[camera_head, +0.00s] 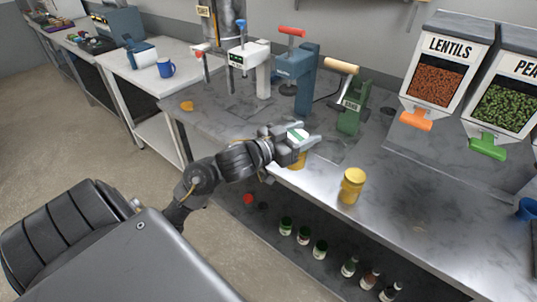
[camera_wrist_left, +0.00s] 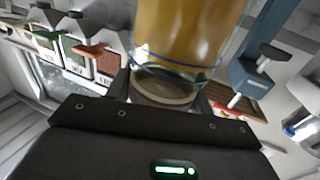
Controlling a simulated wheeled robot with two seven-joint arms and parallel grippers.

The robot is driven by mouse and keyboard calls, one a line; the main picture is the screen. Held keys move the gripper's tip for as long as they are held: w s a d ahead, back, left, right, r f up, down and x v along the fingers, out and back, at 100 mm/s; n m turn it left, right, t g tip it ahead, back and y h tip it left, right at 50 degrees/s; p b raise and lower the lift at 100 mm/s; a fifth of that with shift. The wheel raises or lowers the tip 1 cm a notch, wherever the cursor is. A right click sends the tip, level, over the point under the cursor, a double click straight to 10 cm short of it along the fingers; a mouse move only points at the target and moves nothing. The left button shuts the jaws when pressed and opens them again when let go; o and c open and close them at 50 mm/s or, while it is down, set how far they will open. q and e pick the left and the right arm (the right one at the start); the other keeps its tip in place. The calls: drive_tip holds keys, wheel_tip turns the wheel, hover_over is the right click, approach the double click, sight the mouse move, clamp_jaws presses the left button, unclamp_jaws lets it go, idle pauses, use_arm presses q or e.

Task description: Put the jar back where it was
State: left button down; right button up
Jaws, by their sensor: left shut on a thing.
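My left gripper (camera_head: 297,145) is shut on a jar over the near edge area of the steel counter. In the head view, part of the jar's yellow body (camera_head: 298,161) shows below the fingers; the rest is hidden by the gripper. In the left wrist view, the jar (camera_wrist_left: 180,35) fills the top middle, clear glass with yellow contents and a blue line around it, between the fingers. I cannot tell whether it touches the counter. A second yellow jar (camera_head: 352,186) stands upright on the counter to the right. My right gripper is not in view.
Behind stand a blue press (camera_head: 303,75), a green press (camera_head: 351,110) and a white machine (camera_head: 246,62). Lentil (camera_head: 435,84) and pea (camera_head: 505,107) dispensers are at right. Several small bottles (camera_head: 320,248) stand on the lower shelf.

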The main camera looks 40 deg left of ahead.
use_arm(q)
drive_tip(key=w+a+f+n+y+p, duration=0.1)
drive_tip(key=w+a+n+y, duration=0.15)
drive_tip(key=a, duration=0.35)
drive_tip(key=w+a+n+y, duration=0.1)
drive_tip(key=w+a+y, duration=0.15)
drive_tip(key=a, duration=0.35)
drive_tip(key=w+a+f+p, duration=0.2)
drive_tip(key=a+f, duration=0.3)
drive_tip(key=f, duration=0.5)
drive_tip(key=shift+w+t+y, duration=0.15)
drive_tip(key=shift+t+y, duration=0.15)
drive_tip(key=shift+t, duration=0.1)
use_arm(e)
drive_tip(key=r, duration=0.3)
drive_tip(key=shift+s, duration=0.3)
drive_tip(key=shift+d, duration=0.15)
use_arm(q)
drive_tip(key=shift+f, duration=0.2)
drive_tip(key=c, duration=0.6)
unclamp_jaws()
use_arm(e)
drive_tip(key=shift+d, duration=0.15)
